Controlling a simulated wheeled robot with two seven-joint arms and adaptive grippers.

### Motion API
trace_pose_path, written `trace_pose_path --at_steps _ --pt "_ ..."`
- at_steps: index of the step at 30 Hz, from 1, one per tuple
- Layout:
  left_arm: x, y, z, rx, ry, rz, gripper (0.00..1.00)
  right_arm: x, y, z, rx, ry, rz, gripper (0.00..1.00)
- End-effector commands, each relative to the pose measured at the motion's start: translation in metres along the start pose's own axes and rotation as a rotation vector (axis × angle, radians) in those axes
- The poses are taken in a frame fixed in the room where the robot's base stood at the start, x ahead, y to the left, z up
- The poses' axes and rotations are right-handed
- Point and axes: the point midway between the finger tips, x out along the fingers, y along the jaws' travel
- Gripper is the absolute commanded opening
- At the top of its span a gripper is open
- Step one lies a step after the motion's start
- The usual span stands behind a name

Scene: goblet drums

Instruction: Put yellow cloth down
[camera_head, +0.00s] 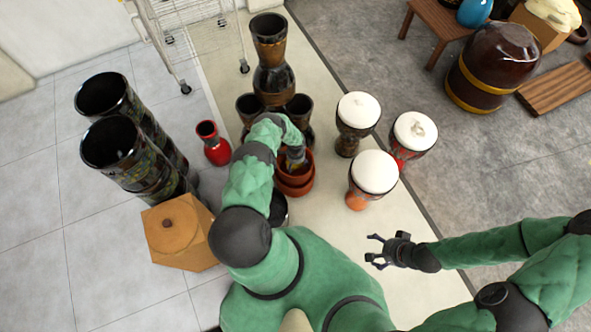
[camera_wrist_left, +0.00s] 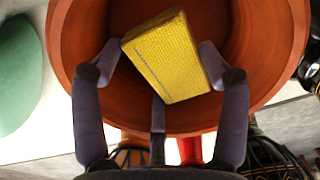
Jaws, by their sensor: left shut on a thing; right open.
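The yellow cloth (camera_wrist_left: 165,55) is a folded, block-like yellow piece in the left wrist view. My left gripper (camera_wrist_left: 163,58) is shut on it, with fingers at its left and right sides. The cloth is over or inside the mouth of a reddish-brown clay pot (camera_wrist_left: 85,40); I cannot tell whether it touches the pot. In the head view my left gripper (camera_head: 295,162) is at the clay pot (camera_head: 296,188), and the cloth is hidden there. My right gripper (camera_head: 378,252) is open and empty over the pale mat.
White-topped goblet drums (camera_head: 373,172) stand right of the pot. Dark vases (camera_head: 271,75) stand behind it. A small red vase (camera_head: 214,146), tall dark drums (camera_head: 130,150) and a wooden box (camera_head: 182,235) stand left. The pale mat (camera_head: 390,290) is clear near my right gripper.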

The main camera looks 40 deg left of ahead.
Motion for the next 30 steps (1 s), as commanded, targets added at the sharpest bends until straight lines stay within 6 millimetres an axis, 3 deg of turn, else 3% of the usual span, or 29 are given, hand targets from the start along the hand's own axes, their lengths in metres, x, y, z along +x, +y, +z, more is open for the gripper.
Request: trace_pose_path --at_steps 1,8,15,28,29,30 --pt "0.009 -0.001 0.0 -0.001 0.001 -0.002 0.49 0.006 0.002 0.0 0.0 0.0 0.0 0.85" --pt "0.021 -0.001 0.0 -0.002 0.001 -0.002 0.49 0.012 0.004 -0.001 0.0 0.0 0.0 0.85" --pt "0.05 -0.001 0.0 -0.003 0.0 -0.001 0.49 0.03 0.011 -0.001 0.0 0.0 0.0 0.85" --pt "0.053 -0.001 0.0 -0.003 0.0 -0.002 0.49 0.029 0.01 -0.001 0.0 0.0 0.0 0.85" --pt "0.053 -0.002 0.0 -0.003 0.0 -0.002 0.83 0.029 0.01 -0.001 0.0 0.0 0.0 0.85" --pt "0.053 -0.002 0.0 -0.002 0.0 -0.002 0.94 0.029 0.01 -0.001 0.0 0.0 0.0 0.85"
